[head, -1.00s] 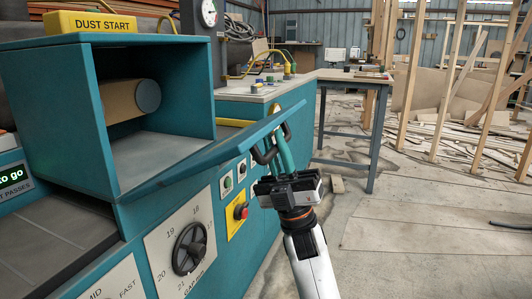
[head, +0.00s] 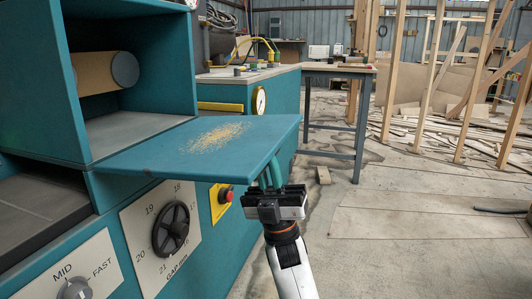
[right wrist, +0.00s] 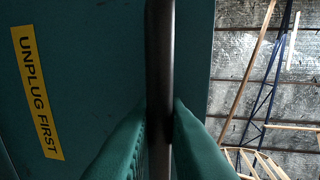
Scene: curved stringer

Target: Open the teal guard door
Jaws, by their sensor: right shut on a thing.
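The teal guard door (head: 165,158) is hinged low on the teal machine and lies open, almost level, in front of its opening. Pale sawdust lies on its upper face. My right gripper (head: 269,176) is at the door's outer edge, its teal fingers partly hidden under the panel. In the right wrist view its fingers (right wrist: 158,130) are shut on the dark bar handle (right wrist: 160,55), beside the door's teal face (right wrist: 100,60) with its yellow "UNPLUG FIRST" label (right wrist: 37,92). The handle is hidden in the head view. My left gripper is not in view.
Inside the opening is a tan roller (head: 98,75). Below the door are the black handwheel (head: 171,228) and the red stop button (head: 226,196). A workbench (head: 345,72) stands behind, wood scraps lie at the right, and the floor at right front is mostly clear.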

